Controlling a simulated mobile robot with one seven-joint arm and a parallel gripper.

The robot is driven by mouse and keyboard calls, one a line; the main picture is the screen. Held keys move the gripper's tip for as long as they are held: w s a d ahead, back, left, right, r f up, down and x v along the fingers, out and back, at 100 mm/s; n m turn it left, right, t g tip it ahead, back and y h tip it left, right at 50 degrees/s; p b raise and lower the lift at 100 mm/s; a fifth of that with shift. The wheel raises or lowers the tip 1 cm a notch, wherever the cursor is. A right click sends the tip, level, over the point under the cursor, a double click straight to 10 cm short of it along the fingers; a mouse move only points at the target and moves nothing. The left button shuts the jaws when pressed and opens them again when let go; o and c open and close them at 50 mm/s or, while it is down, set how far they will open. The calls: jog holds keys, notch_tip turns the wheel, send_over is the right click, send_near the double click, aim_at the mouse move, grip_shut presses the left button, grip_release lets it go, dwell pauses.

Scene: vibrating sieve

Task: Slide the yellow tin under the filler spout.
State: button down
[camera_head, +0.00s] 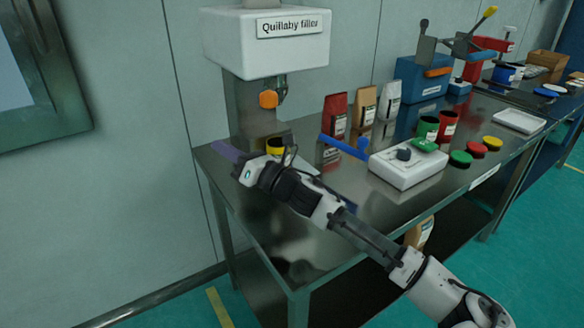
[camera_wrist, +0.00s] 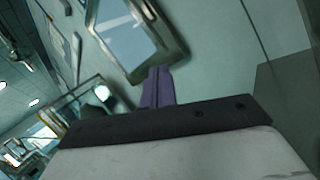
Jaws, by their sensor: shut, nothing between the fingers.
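The yellow tin (camera_head: 276,147) has a dark opening and stands at the foot of the filler (camera_head: 265,45) in the head view, below its orange spout part (camera_head: 268,98). My wrist hides the tin's lower part. I cannot tell whether it is exactly in line with the spout. My gripper (camera_head: 226,152) has purple fingers, shut and empty, left of the tin and pointing left. In the wrist view the shut fingers (camera_wrist: 157,86) point at the wall, and the tin is not seen there.
A blue-handled tool (camera_head: 344,146) and a white scale (camera_head: 408,166) with a green item on it lie right of my wrist. Coffee bags (camera_head: 363,106), a green tin (camera_head: 428,128), a red tin (camera_head: 447,125) and coloured lids (camera_head: 461,158) stand farther right. The table's front left is clear.

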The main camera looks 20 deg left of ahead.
jog(key=w+d+f+t+h, duration=0.2)
jog(key=w+d+f, duration=0.2)
jog(key=d, duration=0.3)
jog(key=w+d+f+t+h, duration=0.1)
jog(key=w+d+f+t, duration=0.1)
jog(key=w+d+f, duration=0.3)
jog(key=w+d+f+t+h+b, duration=0.1)
jog(key=w+d+f, duration=0.3)
jog(key=d, duration=0.4)
jog(key=shift+w+d+f+t+h, duration=0.2)
jog(key=shift+w+d+t+h, duration=0.1)
jog(key=shift+t+h, duration=0.4)
jog(key=shift+w, duration=0.25)
jog(key=p, duration=0.3)
send_near(279, 155)
jog(key=w+a, duration=0.2)
jog(key=w, duration=0.2)
jog(key=shift+w+a+f, duration=0.2)
jog(key=shift+a+f, duration=0.05)
jog(key=shift+a, duration=0.15)
jog(key=shift+w+a+f+p, duration=0.1)
jog(key=shift+w+a+p, duration=0.25)
jog(key=shift+a, duration=0.25)
